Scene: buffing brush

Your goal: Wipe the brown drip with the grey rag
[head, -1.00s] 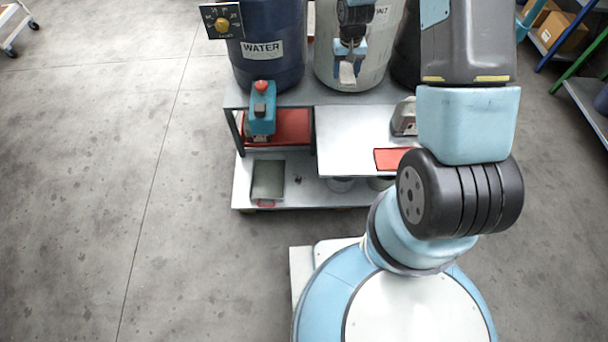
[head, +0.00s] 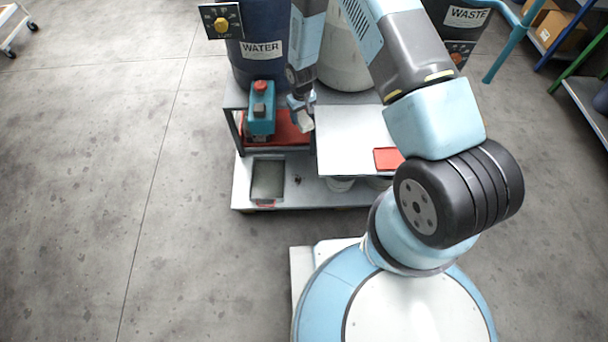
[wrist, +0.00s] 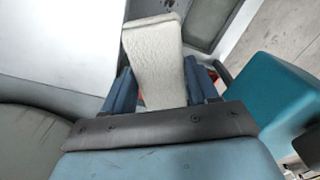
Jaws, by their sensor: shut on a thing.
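My gripper (head: 302,106) is shut on a pale grey, cloth-textured piece, which I take to be the grey rag (head: 306,122). It hangs near the left edge of the white top panel, above the red tray area. In the wrist view the rag (wrist: 155,62) sticks out from between the blue fingers (wrist: 157,85). I cannot make out a brown drip in either current view. My arm hides part of the cart's back and the drums.
A teal box with a red cap (head: 262,108) stands close left of my gripper, on a red tray (head: 292,132). The WATER drum (head: 255,62) is behind. A white panel (head: 345,140) bears a red pad (head: 388,158). A grey-green panel (head: 267,180) lies on the lower shelf.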

